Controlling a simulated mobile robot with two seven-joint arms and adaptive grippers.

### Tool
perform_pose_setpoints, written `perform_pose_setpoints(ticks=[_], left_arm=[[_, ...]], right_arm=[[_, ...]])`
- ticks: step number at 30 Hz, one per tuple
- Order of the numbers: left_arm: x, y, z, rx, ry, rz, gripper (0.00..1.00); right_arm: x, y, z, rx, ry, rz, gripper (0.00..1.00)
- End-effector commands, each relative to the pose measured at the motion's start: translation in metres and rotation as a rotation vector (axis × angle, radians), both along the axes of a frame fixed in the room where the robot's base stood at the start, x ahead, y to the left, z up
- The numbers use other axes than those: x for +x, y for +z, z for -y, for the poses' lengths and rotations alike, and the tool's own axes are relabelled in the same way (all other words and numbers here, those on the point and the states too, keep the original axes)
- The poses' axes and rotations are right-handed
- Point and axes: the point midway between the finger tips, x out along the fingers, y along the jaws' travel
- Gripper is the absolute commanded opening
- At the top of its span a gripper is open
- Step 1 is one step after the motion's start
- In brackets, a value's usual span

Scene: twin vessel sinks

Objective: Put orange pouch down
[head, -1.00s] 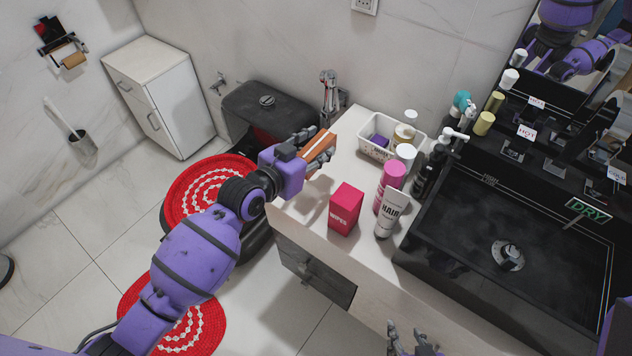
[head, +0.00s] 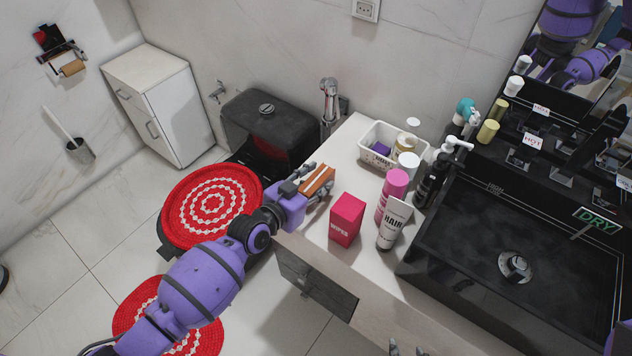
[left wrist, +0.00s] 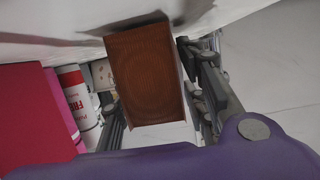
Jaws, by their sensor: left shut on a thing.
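The orange pouch (head: 317,180) is held between the fingers of my left gripper (head: 318,184), over the left end of the white counter (head: 345,150). In the left wrist view the pouch (left wrist: 146,75) shows its brown-orange end face between the fingers, close to the pale counter surface. I cannot tell whether it touches the counter. My left gripper is shut on it. My right gripper (head: 408,348) shows only as fingertips at the bottom edge of the head view, too little to tell its state.
A red wipes box (head: 346,220), a pink bottle (head: 391,190) and a white hair tube (head: 393,225) stand right of the pouch. Behind them is a white basket (head: 385,150). The black sink (head: 510,250) is at right. The counter's back left part is clear.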

Motion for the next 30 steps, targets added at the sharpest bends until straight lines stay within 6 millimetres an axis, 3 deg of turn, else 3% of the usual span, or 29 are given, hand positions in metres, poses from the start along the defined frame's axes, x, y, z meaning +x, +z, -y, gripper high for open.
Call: perform_pose_setpoints(ticks=[3, 4, 8, 20, 30], left_arm=[[0.0, -0.005, 0.0, -0.001, 0.0, -0.001, 0.09], [0.0, -0.005, 0.0, 0.0, 0.0, -0.001, 0.4], [0.0, -0.004, 0.0, 0.0, 0.0, 0.0, 0.57], [-0.001, 0.003, -0.001, 0.0, 0.001, 0.002, 0.57], [-0.053, 0.02, -0.04, 0.003, -0.001, 0.0, 0.57]], right_arm=[[-0.002, -0.003, 0.001, -0.002, 0.002, -0.004, 0.4], [-0.001, -0.003, 0.001, -0.002, 0.002, -0.003, 0.4], [0.0, -0.002, 0.001, -0.003, 0.003, 0.0, 0.4], [0.003, 0.003, 0.001, -0.003, 0.003, 0.007, 0.4], [0.003, 0.003, -0.001, 0.0, 0.004, 0.003, 0.4]])
